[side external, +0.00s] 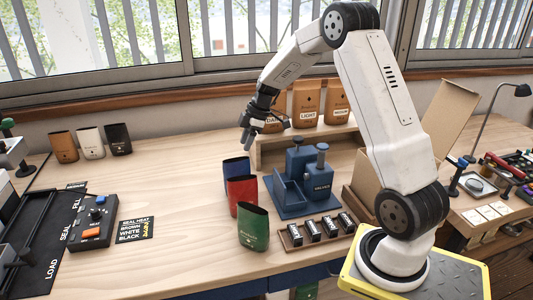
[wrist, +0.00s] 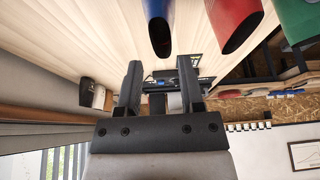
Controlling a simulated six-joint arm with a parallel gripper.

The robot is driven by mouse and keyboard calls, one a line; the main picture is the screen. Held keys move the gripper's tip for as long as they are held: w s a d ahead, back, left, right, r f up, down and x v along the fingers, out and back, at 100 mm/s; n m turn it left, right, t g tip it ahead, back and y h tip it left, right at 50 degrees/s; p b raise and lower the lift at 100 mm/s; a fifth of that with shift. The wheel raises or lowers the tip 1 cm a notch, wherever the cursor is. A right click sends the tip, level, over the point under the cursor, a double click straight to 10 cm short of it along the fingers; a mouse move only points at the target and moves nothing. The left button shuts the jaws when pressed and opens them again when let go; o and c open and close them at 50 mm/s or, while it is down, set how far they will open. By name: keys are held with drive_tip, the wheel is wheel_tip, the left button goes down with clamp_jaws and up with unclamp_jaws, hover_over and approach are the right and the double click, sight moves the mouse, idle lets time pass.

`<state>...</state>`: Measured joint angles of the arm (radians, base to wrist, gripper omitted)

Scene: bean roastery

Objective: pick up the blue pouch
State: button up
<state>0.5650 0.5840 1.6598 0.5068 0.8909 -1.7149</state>
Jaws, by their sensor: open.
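The blue pouch (side external: 236,172) stands on the wooden table in the side external view, partly hidden behind the red pouch (side external: 241,190). In the wrist view the blue pouch (wrist: 159,28) is at the top middle, beyond my fingers. The red pouch (wrist: 235,22) is to its right. A green pouch (side external: 253,227) stands in front of the red one. My gripper (side external: 247,143) is above and behind the blue pouch, near it in the picture. In the wrist view my gripper (wrist: 160,80) has its two fingers apart with nothing held between them.
A blue machine (side external: 300,182) stands right of the pouches, with a tray of small dark items (side external: 315,231) in front. Labelled bags (side external: 306,103) stand on a shelf behind. A control box (side external: 94,224) is at left.

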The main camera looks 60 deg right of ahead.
sight(239, 160)
drive_tip(key=shift+x, duration=0.8)
drive_tip(key=shift+x, duration=2.65)
drive_tip(key=shift+a+r, duration=0.1)
drive_tip(key=shift+c, duration=0.2)
clamp_jaws()
drive_tip(key=shift+s, duration=0.1)
